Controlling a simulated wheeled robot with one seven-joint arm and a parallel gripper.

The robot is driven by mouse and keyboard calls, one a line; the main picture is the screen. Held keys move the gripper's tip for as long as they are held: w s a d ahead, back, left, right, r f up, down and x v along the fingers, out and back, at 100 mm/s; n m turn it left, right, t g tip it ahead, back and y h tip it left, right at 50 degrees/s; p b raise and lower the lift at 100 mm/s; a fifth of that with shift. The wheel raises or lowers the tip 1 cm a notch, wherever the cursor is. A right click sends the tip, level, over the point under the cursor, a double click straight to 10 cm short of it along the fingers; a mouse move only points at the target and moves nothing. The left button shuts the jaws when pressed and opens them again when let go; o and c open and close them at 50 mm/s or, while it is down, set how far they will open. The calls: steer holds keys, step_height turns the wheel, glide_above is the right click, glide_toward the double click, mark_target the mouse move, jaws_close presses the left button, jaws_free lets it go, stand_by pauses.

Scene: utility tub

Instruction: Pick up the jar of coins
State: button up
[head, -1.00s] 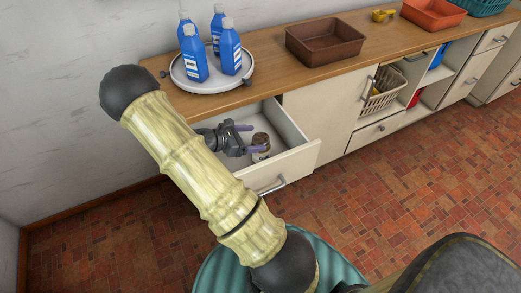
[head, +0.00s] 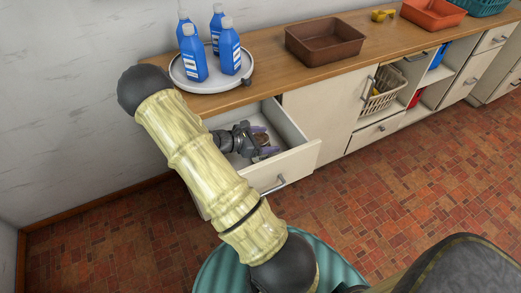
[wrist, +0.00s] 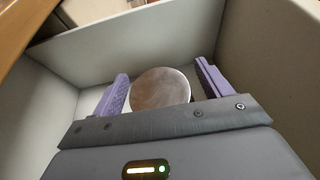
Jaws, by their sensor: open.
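The jar of coins (head: 262,139) stands in the open drawer (head: 289,160), mostly hidden by my gripper in the head view. In the wrist view its round, brownish metallic top (wrist: 160,89) shows between my two purple fingers. My gripper (head: 264,142) is inside the drawer with its fingers spread, one on each side of the jar. In the wrist view the gripper (wrist: 162,86) is open, with a small gap on both sides of the jar. The jar's lower part is hidden, and no coins can be made out.
Drawer walls (wrist: 125,45) stand close around the gripper. On the wooden counter (head: 265,75) above are a round white tray (head: 205,86) with several blue bottles (head: 230,52) and a brown bin (head: 325,42).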

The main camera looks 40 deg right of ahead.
steer(key=c, duration=1.5)
step_height(320, 180, up, 10)
steer(key=shift+r+p, duration=0.1)
steer(key=shift+p, duration=0.8)
